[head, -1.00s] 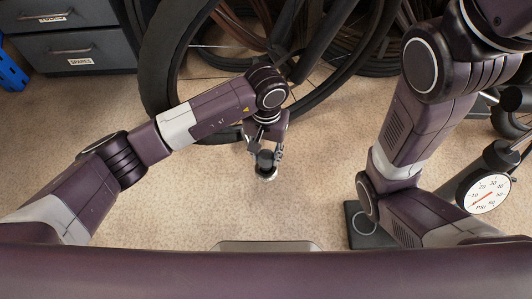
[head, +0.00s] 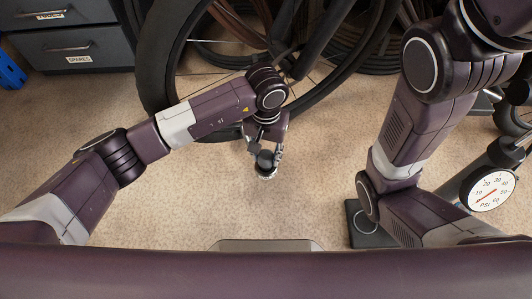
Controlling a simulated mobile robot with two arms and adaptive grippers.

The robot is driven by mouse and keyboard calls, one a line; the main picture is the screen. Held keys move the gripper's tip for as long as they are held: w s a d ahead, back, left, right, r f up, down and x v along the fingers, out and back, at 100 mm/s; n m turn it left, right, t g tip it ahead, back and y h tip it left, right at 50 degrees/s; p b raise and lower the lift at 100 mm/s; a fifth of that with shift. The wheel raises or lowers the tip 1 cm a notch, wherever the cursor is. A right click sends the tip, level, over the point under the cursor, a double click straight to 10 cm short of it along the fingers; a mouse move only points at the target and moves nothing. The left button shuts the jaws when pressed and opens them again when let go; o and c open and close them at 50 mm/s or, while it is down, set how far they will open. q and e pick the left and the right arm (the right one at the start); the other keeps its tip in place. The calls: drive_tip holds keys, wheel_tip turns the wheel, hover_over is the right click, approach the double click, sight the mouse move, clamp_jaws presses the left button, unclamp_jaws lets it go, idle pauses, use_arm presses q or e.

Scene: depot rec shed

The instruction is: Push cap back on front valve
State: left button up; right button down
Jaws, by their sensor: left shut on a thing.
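My left gripper (head: 266,157) points down over the floor in the middle of the head view. Its fingers are shut on a small dark round piece (head: 266,160) with a pale, shiny lower rim. The fingers partly cover it, and I cannot tell whether it is the valve cap. A large bicycle wheel with a black tyre (head: 158,70) stands behind the gripper. I cannot make out a valve on it, and my left arm hides part of the wheel. My right arm leaves the picture at the upper right, and its gripper is out of view.
A grey drawer cabinet (head: 86,51) stands at the upper left, with a blue item (head: 10,72) beside it. A pump with a round PSI gauge (head: 491,191) stands at the right. The floor (head: 170,210) around the gripper is clear.

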use_arm(q)
drive_tip(key=shift+f+b, duration=0.6)
drive_tip(key=shift+f, duration=0.25)
drive_tip(key=o, duration=1.2)
drive_tip(key=shift+r, duration=0.1)
wheel_tip(320, 180, up, 7)
drive_tip(key=shift+r, duration=0.2)
